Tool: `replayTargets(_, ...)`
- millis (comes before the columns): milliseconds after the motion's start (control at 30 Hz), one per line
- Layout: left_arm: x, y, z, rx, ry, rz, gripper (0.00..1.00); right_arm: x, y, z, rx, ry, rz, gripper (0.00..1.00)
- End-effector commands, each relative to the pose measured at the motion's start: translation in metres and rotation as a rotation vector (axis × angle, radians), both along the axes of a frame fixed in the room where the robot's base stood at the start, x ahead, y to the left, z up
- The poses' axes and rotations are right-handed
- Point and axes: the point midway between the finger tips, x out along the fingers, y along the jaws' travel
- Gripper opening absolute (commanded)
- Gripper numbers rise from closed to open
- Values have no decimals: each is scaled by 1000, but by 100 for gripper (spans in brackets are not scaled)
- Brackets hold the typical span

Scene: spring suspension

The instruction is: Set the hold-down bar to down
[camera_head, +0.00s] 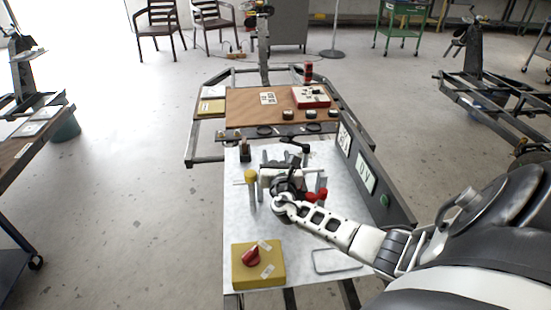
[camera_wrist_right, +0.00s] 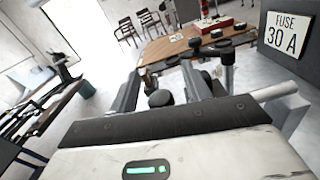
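A pale horizontal bar, which looks like the hold-down bar, shows its left end (camera_head: 239,182) left of a yellow-topped post in the head view. My right gripper (camera_head: 280,182) covers its middle. In the right wrist view a pale round bar (camera_wrist_right: 275,92) sticks out right of the gripper. My right gripper (camera_wrist_right: 163,84) has its two dark fingers spread, with a black round knob (camera_wrist_right: 160,98) visible between and beyond them. A black-topped grey post (camera_wrist_right: 226,58) stands by the right finger. Contact with the bar is hidden. My left gripper is in neither view.
Red-handled parts (camera_head: 316,195) lie right of the gripper. A dark sign panel (camera_head: 378,185) edges the bench's right. A wooden board (camera_head: 240,112) lies behind.

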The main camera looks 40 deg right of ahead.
Motion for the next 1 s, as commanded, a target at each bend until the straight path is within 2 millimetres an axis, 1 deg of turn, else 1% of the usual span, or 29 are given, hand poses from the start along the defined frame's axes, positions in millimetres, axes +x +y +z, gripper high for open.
replayTargets(233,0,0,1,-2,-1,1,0,-1,1,-1,3,1,1,48)
replayTargets(367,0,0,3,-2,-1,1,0,-8,7,-1,4,3,4,48)
replayTargets(467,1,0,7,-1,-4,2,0,-22,16,-1,6,3,4,48)
replayTargets(800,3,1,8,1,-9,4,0,-89,62,-2,6,3,3,48)
replayTargets(900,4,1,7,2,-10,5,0,-106,74,-2,4,3,3,48)
replayTargets(1000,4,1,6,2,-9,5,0,-118,82,-2,4,2,1,48)
